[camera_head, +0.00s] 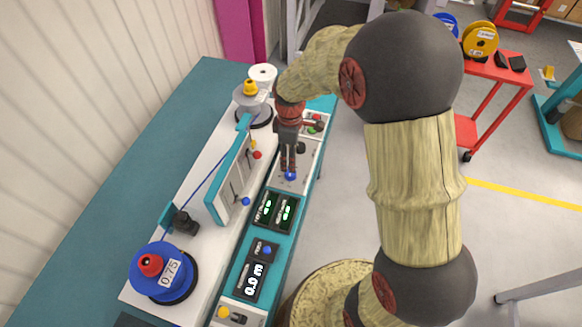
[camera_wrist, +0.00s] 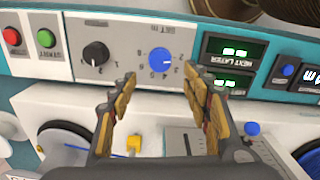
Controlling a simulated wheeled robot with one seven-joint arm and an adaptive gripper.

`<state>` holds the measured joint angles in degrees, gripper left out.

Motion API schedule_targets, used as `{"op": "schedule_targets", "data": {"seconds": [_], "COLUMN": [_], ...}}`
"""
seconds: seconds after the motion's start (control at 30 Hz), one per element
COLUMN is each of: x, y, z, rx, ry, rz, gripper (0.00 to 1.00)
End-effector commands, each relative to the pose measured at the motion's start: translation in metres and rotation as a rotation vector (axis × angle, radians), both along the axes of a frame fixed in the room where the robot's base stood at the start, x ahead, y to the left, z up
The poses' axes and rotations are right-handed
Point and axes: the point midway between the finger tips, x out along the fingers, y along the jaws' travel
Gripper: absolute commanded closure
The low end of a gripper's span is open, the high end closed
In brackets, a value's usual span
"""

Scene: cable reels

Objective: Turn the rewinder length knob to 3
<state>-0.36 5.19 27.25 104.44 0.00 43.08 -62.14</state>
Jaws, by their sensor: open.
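The rewinder's front panel (camera_wrist: 190,45) appears upside down in the wrist view. On it are a blue knob (camera_wrist: 159,59) with numerals around it and a black knob (camera_wrist: 96,53) to its left; small upside-down lettering sits above and between them. The blue knob's exact setting is too small to read surely. In the head view, the blue knob (camera_head: 290,176) shows just beneath my gripper (camera_head: 288,166). In the wrist view, my gripper (camera_wrist: 160,76) is open and empty, with its fingertips apart on either side of and just below the blue knob; no contact is visible.
Red and green buttons (camera_wrist: 30,38) lie left of the knobs in the wrist view. Green-lit displays (camera_head: 274,210) sit beside them on the panel. A blue reel (camera_head: 160,272) and a grey reel (camera_head: 251,100) stand on the white deck. A red cart (camera_head: 497,68) stands at the right.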

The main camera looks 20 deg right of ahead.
Motion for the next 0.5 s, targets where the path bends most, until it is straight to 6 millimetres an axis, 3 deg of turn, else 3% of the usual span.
{"op": "schedule_targets", "data": {"seconds": [0.17,0.5], "x": [0.0,-0.001], "y": [0.0,0.0], "z": [-0.008,-0.058], "rx": [0.0,0.0], "ry": [0.002,0.003], "rz": [0.029,0.027], "gripper": [0.51,0.51]}}
